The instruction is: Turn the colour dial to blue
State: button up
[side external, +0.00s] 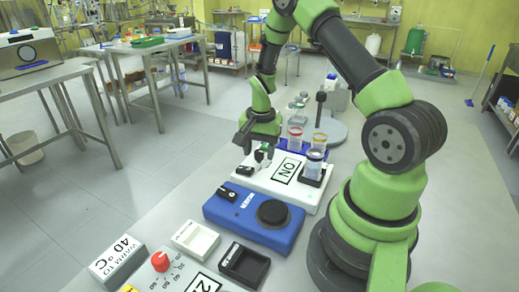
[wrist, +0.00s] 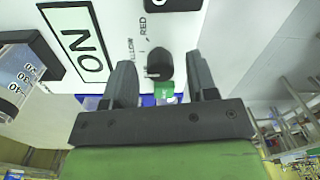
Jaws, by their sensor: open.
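The colour dial (wrist: 159,66) is a small dark knob on a white panel. In the wrist view it sits between the fingertips of my gripper (wrist: 162,72), with a gap showing on each side. My gripper is open and empty; in the side view its end (side external: 262,153) is low over the white panel (side external: 265,186). The words YELLOW and RED are printed beside the dial, and a green patch (wrist: 166,90) shows below it. I cannot read a blue label or tell clearly where the dial points. In the side view the dial is not clearly distinguishable near my gripper.
The panel carries an ON label (side external: 288,170), a black switch (side external: 244,170) and a glass vessel with dark contents (side external: 315,163). A blue stirrer unit (side external: 240,222) stands in front. Beyond are vessels with red (side external: 296,134) and yellow (side external: 319,143) rims.

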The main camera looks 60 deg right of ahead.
jog(key=c, duration=0.9)
jog(key=shift+c, duration=0.2)
jog(key=shift+n, duration=0.4)
jog(key=n, duration=0.3)
jog(key=shift+n, duration=0.4)
jog(key=n, duration=0.5)
jog(key=shift+n, duration=0.3)
jog(key=o, duration=0.9)
